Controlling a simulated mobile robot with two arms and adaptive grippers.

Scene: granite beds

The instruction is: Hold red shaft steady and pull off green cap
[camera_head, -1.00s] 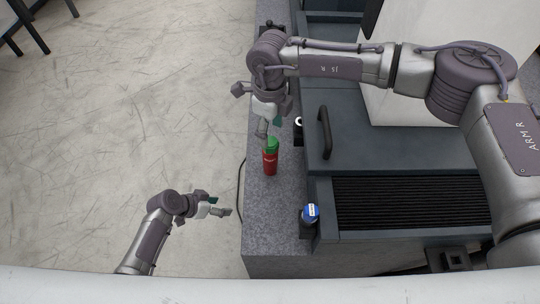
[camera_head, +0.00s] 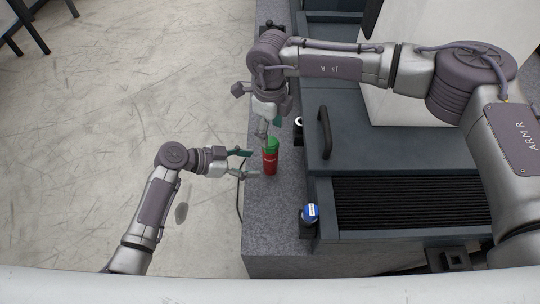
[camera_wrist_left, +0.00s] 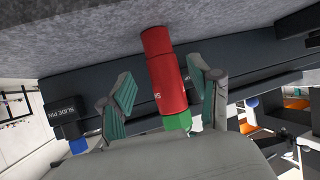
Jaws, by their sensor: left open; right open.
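The red shaft (camera_head: 270,163) stands upright on the grey granite bed (camera_head: 270,235) in the head view. The green cap (camera_head: 271,146) sits on its top. My left gripper (camera_head: 251,164) is open just left of the shaft, its fingers pointing at it. In the left wrist view, the red shaft (camera_wrist_left: 165,80) appears upside down between the spread fingers, with the green cap (camera_wrist_left: 178,122) lower in the picture. Whether a finger touches it is unclear. My right gripper (camera_head: 269,124) is open directly above or behind the cap; its fingers are partly hidden and contact cannot be told.
A blue-topped item (camera_head: 310,211) in a dark holder stands nearer the front. A dark machine cover with a handle (camera_head: 324,132) and a ribbed black panel (camera_head: 385,203) lie to the right. A black cable (camera_head: 240,190) runs along the bed's left edge. Open floor lies left.

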